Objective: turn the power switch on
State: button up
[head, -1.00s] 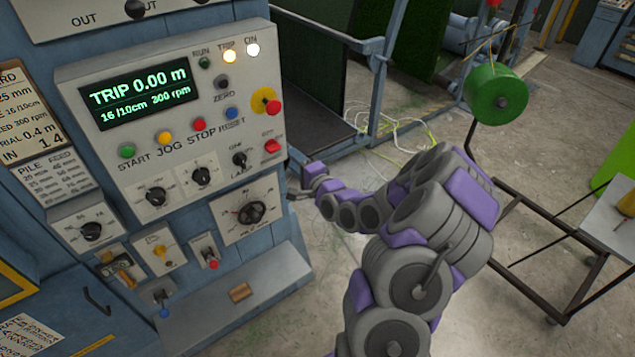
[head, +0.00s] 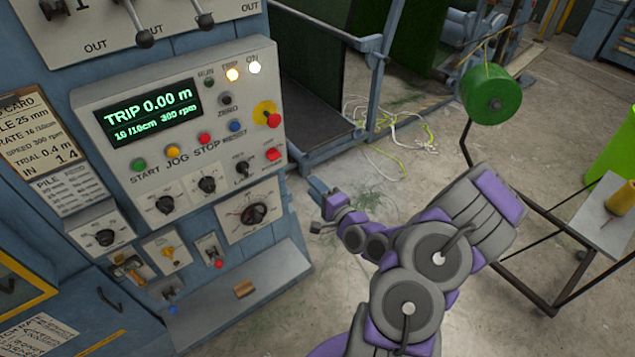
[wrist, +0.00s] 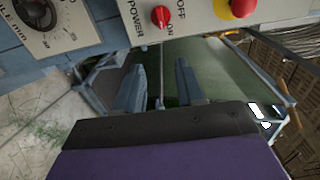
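The power switch (head: 272,154) is a small red knob at the right edge of the grey control panel (head: 95,82), below the yellow-and-red emergency stop (head: 266,113). In the wrist view the red knob (wrist: 160,16) shows at the top, with POWER, OFF and ON lettered around it. Its exact setting is too small to tell. My gripper (head: 317,207) is to the right of the cabinet, lower than the switch and apart from it. In the wrist view my gripper (wrist: 158,78) has its two fingers spread with nothing between them.
A blue frame (head: 372,85) stands behind, and a green spool (head: 491,95) is at right.

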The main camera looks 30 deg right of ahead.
jog(key=shift+s+r+p, duration=0.1)
jog(key=shift+s+p, duration=0.2)
jog(key=shift+p, duration=0.2)
jog(key=shift+a, duration=0.1)
jog(key=s+a+f+n+g+y+b, duration=0.1)
jog(key=s+a+f+n+g+b, duration=0.1)
jog(key=a+f+n+g+b, duration=0.75)
jog(key=s+a+r+n+g+b, duration=0.2)
jog(key=s+a+g+b, duration=0.1)
jog(key=s, duration=0.7)
jog(key=s+a+r+n+g+h+b, duration=0.1)
jog(key=s+a+r+n+g+b, duration=0.1)
jog(key=s, duration=0.8)
jog(key=s+a+r+n+g+b, duration=0.2)
jog(key=s+a+n+g+b, duration=0.2)
jog(key=s+a, duration=0.3)
jog(key=s+g+b, duration=0.1)
jog(key=s, duration=0.3)
jog(key=shift+a+h, duration=0.3)
jog(key=shift+a, duration=0.1)
